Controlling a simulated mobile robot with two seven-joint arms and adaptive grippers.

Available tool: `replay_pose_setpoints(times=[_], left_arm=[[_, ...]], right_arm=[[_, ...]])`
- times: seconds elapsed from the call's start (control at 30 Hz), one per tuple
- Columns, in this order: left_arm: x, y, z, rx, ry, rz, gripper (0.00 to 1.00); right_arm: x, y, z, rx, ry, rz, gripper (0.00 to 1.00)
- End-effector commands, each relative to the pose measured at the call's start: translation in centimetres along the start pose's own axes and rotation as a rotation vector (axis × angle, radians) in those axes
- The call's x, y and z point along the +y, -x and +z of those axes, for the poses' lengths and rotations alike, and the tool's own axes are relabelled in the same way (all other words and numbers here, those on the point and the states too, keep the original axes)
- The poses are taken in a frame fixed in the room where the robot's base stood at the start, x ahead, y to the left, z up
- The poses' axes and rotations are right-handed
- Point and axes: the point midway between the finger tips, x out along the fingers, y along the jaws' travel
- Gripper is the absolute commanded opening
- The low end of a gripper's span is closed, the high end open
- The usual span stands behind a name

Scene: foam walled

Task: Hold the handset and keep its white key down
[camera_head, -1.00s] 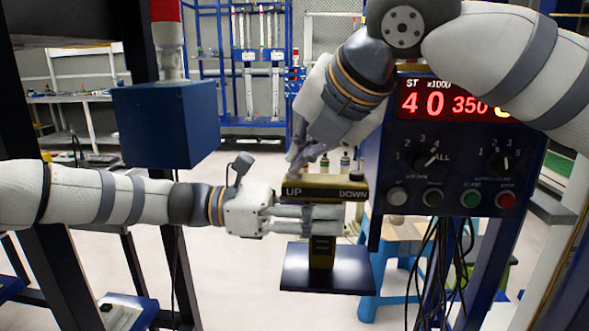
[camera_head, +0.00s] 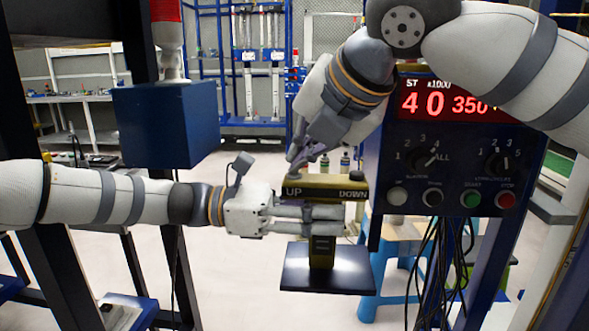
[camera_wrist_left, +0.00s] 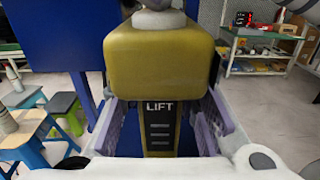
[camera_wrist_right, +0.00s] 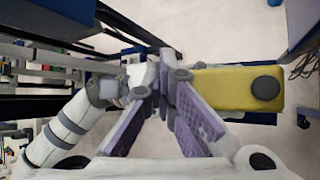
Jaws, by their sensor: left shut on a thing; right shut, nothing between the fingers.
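The handset (camera_head: 325,194) is a yellow-and-black block marked UP and DOWN, with a narrower stem below. In the left wrist view its yellow head (camera_wrist_left: 155,65) stands above a stem marked LIFT. My left gripper (camera_head: 325,219) is shut on the stem, one finger on each side. My right gripper (camera_head: 293,165) is shut and empty, pointing down at the UP end of the handset's top; its fingertips appear to touch it. In the right wrist view a black round button (camera_wrist_right: 266,88) shows at the other end.
A dark blue plate (camera_head: 327,270) lies below the handset. A control panel (camera_head: 455,150) with a red display and hanging cables stands close on the right. A blue box (camera_head: 165,125) hangs at the left. A blue stool (camera_head: 398,245) is behind.

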Motion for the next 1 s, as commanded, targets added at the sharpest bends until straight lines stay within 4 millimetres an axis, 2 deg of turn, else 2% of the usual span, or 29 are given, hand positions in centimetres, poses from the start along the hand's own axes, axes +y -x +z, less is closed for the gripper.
replay_pose_setpoints(times=[0.8,1.0], left_arm=[[0.0,0.0,0.0,0.0,0.0,0.0,0.0],[0.0,0.0,0.0,0.0,0.0,0.0,0.0]], right_arm=[[1.0,1.4,1.0,0.0,0.0,-0.001,0.0],[2.0,2.8,2.0,-0.002,0.0,0.001,0.0]])
